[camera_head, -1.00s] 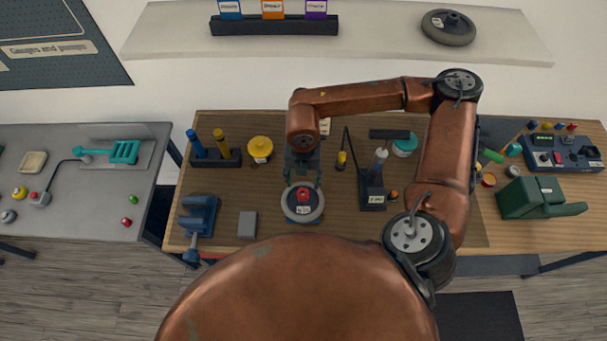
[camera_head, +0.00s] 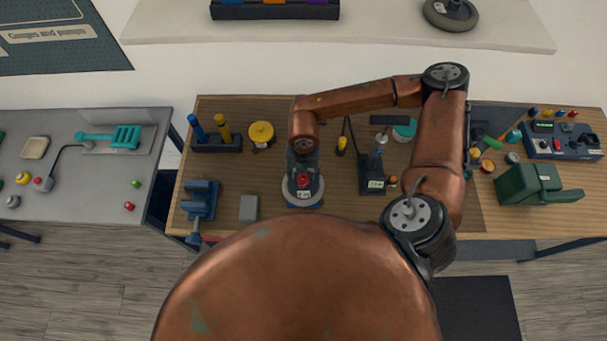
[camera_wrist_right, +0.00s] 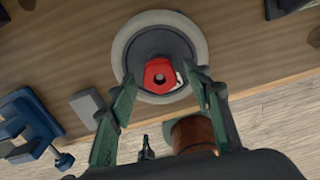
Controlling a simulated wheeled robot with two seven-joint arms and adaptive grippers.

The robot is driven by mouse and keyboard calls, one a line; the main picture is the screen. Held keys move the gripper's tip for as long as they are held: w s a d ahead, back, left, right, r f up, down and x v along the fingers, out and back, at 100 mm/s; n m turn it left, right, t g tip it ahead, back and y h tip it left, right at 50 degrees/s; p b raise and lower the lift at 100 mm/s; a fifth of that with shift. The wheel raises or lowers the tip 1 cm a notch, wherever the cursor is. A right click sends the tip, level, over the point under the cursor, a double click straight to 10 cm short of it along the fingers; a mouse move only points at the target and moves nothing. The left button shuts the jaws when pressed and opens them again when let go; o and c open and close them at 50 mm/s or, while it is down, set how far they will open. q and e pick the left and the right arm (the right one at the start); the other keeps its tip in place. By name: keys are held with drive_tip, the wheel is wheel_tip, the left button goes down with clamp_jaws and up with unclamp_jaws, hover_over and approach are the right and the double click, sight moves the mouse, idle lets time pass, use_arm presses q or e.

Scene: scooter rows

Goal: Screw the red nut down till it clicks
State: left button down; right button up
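The red nut (camera_wrist_right: 160,76) sits at the centre of a wheel (camera_wrist_right: 127,30) with a dark hub and grey tyre, lying flat on the workbench. In the head view the nut (camera_head: 304,183) shows small and partly framed by my right gripper (camera_head: 304,190), which hangs over the wheel (camera_head: 289,194). In the right wrist view my right gripper (camera_wrist_right: 161,80) has its green fingers open, one on each side of the nut, with a gap to it on both sides. The thread under the nut is hidden. My left gripper is not in view.
A blue vise (camera_head: 200,198) and a grey block (camera_head: 248,208) stand left of the wheel. A dark tool stand (camera_head: 372,180) is to its right, a yellow round thing (camera_head: 261,132) behind left. A green case (camera_head: 530,184) sits further right.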

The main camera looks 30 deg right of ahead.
drive_tip(key=c, duration=1)
drive_tip(key=m+b, duration=0.1)
drive_tip(key=m, duration=0.2)
drive_tip(key=shift+f, duration=0.15)
drive_tip(key=m+b, duration=0.1)
drive_tip(key=m, duration=0.7)
drive_tip(key=shift+m, duration=0.3)
drive_tip(key=m, duration=0.2)
drive_tip(key=shift+m, duration=0.4)
drive_tip(key=o, duration=1.2)
drive_tip(key=shift+r, duration=0.2)
